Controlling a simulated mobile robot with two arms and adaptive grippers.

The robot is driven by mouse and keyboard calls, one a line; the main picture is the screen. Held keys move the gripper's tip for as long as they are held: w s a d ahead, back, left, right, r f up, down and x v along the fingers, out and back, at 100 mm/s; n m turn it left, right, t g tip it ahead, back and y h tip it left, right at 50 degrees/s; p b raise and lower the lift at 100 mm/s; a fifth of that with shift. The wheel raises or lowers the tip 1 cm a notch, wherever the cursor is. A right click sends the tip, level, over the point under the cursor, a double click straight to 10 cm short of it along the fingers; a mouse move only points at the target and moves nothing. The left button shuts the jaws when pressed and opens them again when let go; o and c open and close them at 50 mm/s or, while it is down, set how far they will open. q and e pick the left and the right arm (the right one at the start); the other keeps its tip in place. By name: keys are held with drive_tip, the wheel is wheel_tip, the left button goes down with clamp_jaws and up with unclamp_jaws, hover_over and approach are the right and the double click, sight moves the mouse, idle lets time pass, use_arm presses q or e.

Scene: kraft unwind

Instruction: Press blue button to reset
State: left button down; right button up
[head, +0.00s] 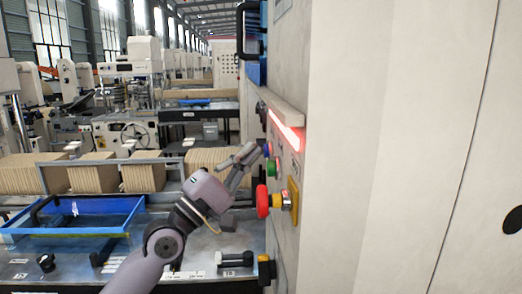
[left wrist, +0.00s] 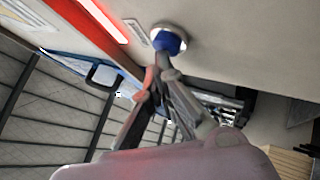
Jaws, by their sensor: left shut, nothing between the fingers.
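The blue button (head: 267,149) is on the side panel of the large beige machine, above a green button (head: 273,168). In the left wrist view the blue button (left wrist: 169,43) sits in a pale ring. My left gripper (head: 252,150) is shut and empty, its tips just left of the blue button. In the left wrist view the tips of the left gripper (left wrist: 167,66) overlap the lower edge of the button. I cannot tell whether they touch it. My right gripper is not in view.
A red mushroom button (head: 263,201) on a yellow plate (head: 293,201) sits below, close to my left gripper. A red light bar (head: 286,131) glows beneath a ledge above the buttons. A blue tray (head: 75,216) and stacks of brown board (head: 92,175) stand to the left.

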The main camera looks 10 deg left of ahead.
use_arm(q)
drive_tip(key=shift+d, duration=0.2)
idle(0.5)
drive_tip(key=shift+s+a+b, duration=0.25)
drive_tip(key=shift+a+b, duration=0.3)
drive_tip(key=shift+a, duration=0.3)
drive_tip(key=a+b, duration=0.2)
drive_tip(key=s+a+b, duration=0.1)
drive_tip(key=a+b, duration=0.1)
drive_tip(key=shift+s+a, duration=0.2)
drive_tip(key=shift+a, duration=0.2)
